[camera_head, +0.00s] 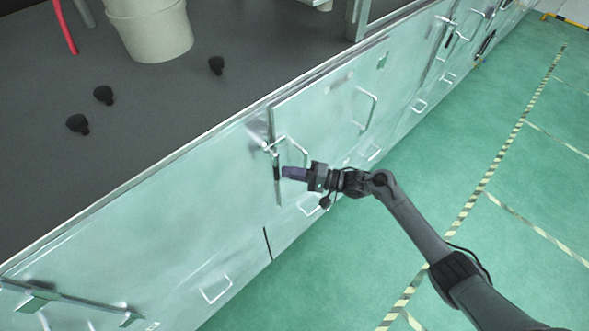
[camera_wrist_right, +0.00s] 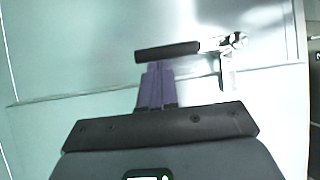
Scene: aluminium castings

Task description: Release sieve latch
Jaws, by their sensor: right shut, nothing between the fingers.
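The sieve latch (camera_head: 276,168) is on the pale metal front panel, at the edge of a raised door. It has a black grip and a silver pivot end. In the right wrist view its black grip (camera_wrist_right: 166,52) lies nearly level, with the silver pivot to its right. My right gripper (camera_head: 284,172) is beside the grip, its purple fingers shut with nothing between them. In the right wrist view the fingertips (camera_wrist_right: 156,66) reach the lower edge of the grip. I cannot tell whether they touch it. My left gripper is not in view.
Wire handles (camera_head: 366,108) stick out from the panels around the latch. A dark worktop (camera_head: 150,115) above holds a white bucket (camera_head: 150,28) and several black knobs (camera_head: 103,94). The green floor (camera_head: 430,130) beside the cabinet is clear.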

